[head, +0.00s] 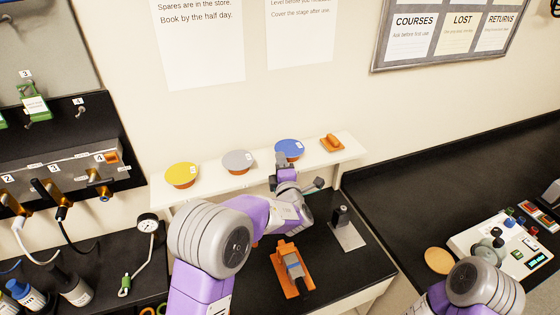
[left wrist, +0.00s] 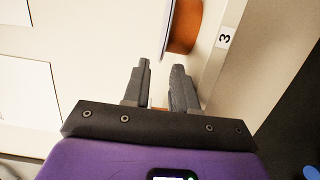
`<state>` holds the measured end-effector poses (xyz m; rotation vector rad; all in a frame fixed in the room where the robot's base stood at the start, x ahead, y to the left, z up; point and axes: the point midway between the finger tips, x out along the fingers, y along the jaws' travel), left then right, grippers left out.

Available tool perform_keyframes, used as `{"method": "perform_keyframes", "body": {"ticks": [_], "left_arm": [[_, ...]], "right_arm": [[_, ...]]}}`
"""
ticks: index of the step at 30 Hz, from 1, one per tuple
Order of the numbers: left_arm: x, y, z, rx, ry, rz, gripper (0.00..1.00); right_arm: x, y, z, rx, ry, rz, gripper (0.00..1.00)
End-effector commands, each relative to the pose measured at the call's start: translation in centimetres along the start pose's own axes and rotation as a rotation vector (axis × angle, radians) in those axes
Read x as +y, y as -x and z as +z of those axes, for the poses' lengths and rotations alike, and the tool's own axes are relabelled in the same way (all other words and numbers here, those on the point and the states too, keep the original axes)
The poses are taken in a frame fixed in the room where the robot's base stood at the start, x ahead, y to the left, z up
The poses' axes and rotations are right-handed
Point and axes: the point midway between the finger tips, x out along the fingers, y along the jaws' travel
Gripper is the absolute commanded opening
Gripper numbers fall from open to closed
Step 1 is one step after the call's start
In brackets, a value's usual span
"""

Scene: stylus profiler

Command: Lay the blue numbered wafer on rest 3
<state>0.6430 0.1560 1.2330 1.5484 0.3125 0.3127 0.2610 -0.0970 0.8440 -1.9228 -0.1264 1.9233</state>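The blue wafer (head: 289,148), a round disc with a small white label, lies on an orange base on the white shelf. My left gripper (head: 281,158) is just in front of and slightly left of it, partly covering its base; I cannot tell whether they touch. In the left wrist view its two fingers (left wrist: 161,72) stand apart with nothing clearly held. The blue face does not show in that view. My right gripper is out of view.
On the same shelf (head: 236,190) are a yellow disc (head: 182,174), a grey disc (head: 238,160) and an orange piece (head: 332,142). Below, the dark bench holds an orange tool (head: 289,268) and a small stand (head: 345,230). A control panel (head: 505,245) stands at right.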

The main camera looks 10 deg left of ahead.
Motion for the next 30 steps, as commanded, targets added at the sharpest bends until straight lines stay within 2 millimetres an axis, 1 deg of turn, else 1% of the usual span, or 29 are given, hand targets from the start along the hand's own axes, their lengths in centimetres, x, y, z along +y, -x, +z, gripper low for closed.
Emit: {"method": "perform_keyframes", "body": {"ticks": [1,6,15,19,26,30], "left_arm": [[0.1,0.6,0.1,-0.002,0.0,0.0,0.27],[0.1,2.3,0.0,-0.001,0.001,0.0,0.27],[0.1,5.0,0.0,-0.001,0.001,0.0,0.27],[0.0,5.4,-0.1,0.001,0.001,0.0,0.27],[0.0,5.4,-0.1,0.001,0.001,0.0,0.27],[0.1,6.2,0.0,-0.001,0.002,0.0,0.27]], "right_arm": [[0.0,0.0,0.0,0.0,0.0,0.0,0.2],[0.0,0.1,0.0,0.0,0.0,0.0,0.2],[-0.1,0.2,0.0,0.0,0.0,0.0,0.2],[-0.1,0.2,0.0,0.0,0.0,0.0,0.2],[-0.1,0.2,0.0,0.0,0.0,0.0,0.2],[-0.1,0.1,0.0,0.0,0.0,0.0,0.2]]}}
